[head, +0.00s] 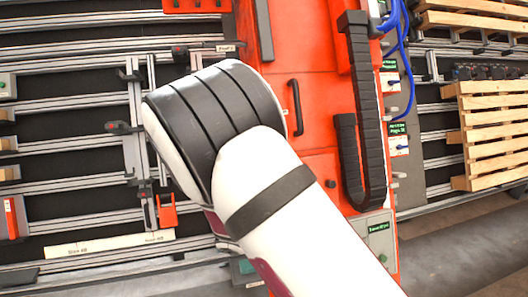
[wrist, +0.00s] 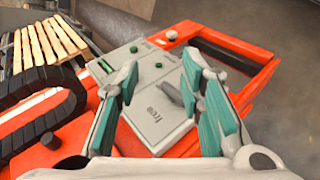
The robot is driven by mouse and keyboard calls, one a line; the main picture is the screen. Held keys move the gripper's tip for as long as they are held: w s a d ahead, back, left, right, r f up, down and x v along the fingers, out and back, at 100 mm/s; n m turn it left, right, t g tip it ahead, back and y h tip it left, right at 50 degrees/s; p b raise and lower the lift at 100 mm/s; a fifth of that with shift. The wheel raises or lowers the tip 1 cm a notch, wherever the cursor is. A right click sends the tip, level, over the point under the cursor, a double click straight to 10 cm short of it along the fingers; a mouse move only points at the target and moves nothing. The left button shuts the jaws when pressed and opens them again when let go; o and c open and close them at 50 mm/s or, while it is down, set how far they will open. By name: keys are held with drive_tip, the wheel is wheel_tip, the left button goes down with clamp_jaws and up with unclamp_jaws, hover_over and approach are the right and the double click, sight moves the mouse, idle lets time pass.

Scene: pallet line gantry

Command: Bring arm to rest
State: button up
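My gripper (wrist: 163,103) shows in the wrist view with its two green-padded fingers spread apart and nothing between them. It is over a grey control panel (wrist: 155,130) with a dark grey lever or handle, set on an orange frame. In the head view my white arm with dark bands crosses the middle and hides part of the orange gantry (head: 305,75). My gripper is not visible in the head view; part of the grey control box (head: 378,240) shows at the lower right of the arm.
A black cable chain (head: 365,110) hangs on the gantry, with blue hoses (head: 402,45) beside it. Wooden pallets (head: 495,130) stand at the right. Rails with red clamps (head: 166,210) fill the left. An orange frame bar (wrist: 235,55) lies beyond the fingers.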

drive_tip(key=s+d+r+m+g+y, duration=0.1)
drive_tip(key=s+d+r+m+y, duration=0.2)
drive_tip(key=r, duration=0.6)
drive_tip(key=s+d+r+m+y, duration=0.1)
drive_tip(key=s+d+r+y, duration=0.3)
drive_tip(key=r, duration=0.5)
drive_tip(key=s+r+m+t+y, duration=0.1)
drive_tip(key=s+r+t, duration=0.3)
drive_tip(key=s+r, duration=0.5)
drive_tip(key=shift+s+d+r+m+y, duration=0.4)
drive_tip(key=shift+s+y, duration=0.5)
drive_tip(key=shift+s, duration=1.55)
